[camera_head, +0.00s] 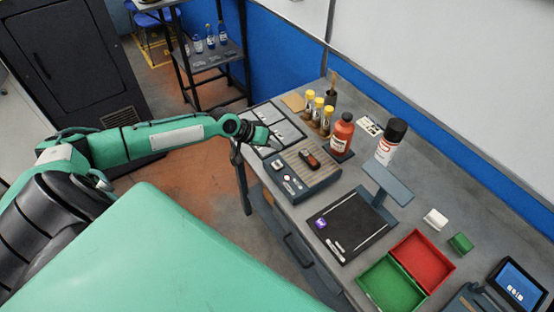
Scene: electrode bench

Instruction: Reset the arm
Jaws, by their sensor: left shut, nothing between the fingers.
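My left gripper (272,144) is at the end of the green arm that comes in from the left. It is shut and empty, over the left end of the grey bench (405,225), above or near a flat grey tray (288,130) with dividing lines. I cannot tell whether it touches the tray. My right gripper does not show in this view.
A device (318,178) with a dark-and-orange piece on it sits beside the tray. Behind stand several yellow-capped vials (318,108), a red-brown bottle (342,132) and a black-capped can (391,140). Red (424,258) and green (388,284) bins are at right.

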